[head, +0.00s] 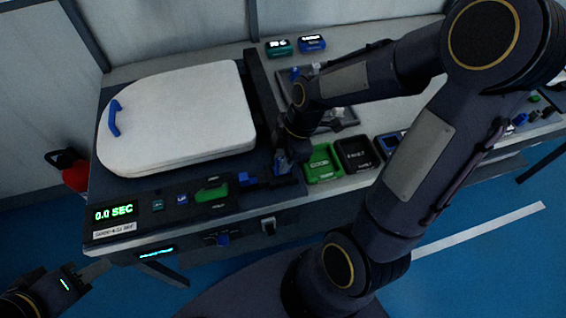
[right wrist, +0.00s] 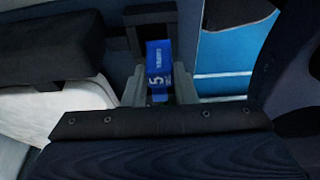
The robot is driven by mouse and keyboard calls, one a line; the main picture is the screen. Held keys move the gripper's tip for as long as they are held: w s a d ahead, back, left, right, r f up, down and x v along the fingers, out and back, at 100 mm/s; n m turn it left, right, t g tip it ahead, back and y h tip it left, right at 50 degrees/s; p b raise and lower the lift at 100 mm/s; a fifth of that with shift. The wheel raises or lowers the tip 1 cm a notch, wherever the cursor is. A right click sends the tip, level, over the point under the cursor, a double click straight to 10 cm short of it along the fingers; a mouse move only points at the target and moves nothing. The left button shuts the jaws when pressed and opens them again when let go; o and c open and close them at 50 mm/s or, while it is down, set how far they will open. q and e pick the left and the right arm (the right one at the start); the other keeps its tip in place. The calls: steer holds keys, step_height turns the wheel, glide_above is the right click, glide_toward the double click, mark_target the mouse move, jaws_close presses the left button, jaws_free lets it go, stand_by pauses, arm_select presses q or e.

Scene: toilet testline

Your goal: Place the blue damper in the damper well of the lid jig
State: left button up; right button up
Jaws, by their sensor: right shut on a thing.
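My right gripper (head: 283,160) is shut on the blue damper (right wrist: 157,58), a small blue block with white markings held between the two grey fingers in the right wrist view. In the head view the damper (head: 281,163) is partly hidden by the gripper, low over the right front edge of the lid jig. The lid jig (head: 263,85) is a dark frame around a white toilet lid (head: 180,115) with a blue handle. I cannot make out the damper well, or whether the damper touches the jig. My left gripper (head: 93,270) is at lower left, away from the bench; its jaw opening is unclear.
Green (head: 322,163) and black (head: 356,153) bins stand right of the right gripper. A grey tray with parts (head: 340,117) lies behind, partly covered by my right arm. A timer display (head: 115,213) and small controls line the jig's front. Blue floor is free in front.

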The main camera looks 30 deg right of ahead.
steer(key=shift+w+d+f, duration=0.1)
steer(key=shift+w+f, duration=0.1)
steer(key=shift+f, duration=0.05)
steer(key=shift+w+f, duration=0.15)
steer(key=shift+f, duration=1.55)
